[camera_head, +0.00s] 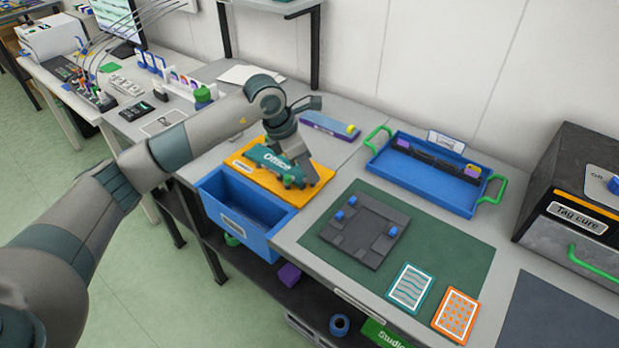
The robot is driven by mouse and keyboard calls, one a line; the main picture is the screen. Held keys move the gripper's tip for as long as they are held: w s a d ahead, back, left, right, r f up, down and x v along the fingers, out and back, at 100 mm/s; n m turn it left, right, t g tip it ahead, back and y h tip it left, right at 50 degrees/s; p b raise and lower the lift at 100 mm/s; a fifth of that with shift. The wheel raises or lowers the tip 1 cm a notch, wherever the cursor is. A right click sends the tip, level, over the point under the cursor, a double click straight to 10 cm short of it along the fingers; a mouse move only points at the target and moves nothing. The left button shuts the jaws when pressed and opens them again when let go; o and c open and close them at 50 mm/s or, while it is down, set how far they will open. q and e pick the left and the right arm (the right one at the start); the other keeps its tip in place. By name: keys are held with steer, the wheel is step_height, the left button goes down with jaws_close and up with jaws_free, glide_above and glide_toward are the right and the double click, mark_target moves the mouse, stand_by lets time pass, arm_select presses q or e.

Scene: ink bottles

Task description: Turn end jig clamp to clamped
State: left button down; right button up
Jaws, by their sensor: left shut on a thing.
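My left arm comes in from the left and its gripper (299,168) points down over the orange jig board (322,191) at the table's front edge. A teal plate marked "Office" (267,159) lies on the board, partly behind the gripper. A small green knob (288,181) shows at the board's near side, beside the gripper. The gripper is shut on a part of the jig that looks like the end clamp; the fingers hide most of it, so its turn position cannot be told. My right gripper is not in view.
An open blue drawer (247,228) sticks out below the board. To the right, a green mat (462,253) holds a dark fixture (363,247) and two patterned cards. Behind it stands a blue tray (421,190) with green handles. A dark oven (583,226) stands far right.

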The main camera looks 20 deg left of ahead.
arm_select(q)
steer(key=shift+w+a+f+m+g+b, duration=0.15)
steer(key=shift+m+g+b, duration=0.15)
steer(key=shift+m+b, duration=0.6)
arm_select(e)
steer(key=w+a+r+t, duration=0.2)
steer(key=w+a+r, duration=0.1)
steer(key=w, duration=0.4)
arm_select(q)
steer(key=m+g+b, duration=0.1)
steer(key=m+b, duration=0.1)
steer(key=b, duration=0.1)
steer(key=m+h+b, duration=0.1)
steer(key=m+b, duration=0.1)
steer(key=m, duration=0.1)
steer(key=shift+w+g+b, duration=0.2)
steer(key=shift+g+b, duration=0.2)
steer(key=shift+m+g+b, duration=0.3)
steer(key=shift+m+b, duration=0.15)
steer(key=shift+m, duration=0.15)
steer(key=shift+r+m, duration=0.25)
steer(key=shift+m, duration=0.05)
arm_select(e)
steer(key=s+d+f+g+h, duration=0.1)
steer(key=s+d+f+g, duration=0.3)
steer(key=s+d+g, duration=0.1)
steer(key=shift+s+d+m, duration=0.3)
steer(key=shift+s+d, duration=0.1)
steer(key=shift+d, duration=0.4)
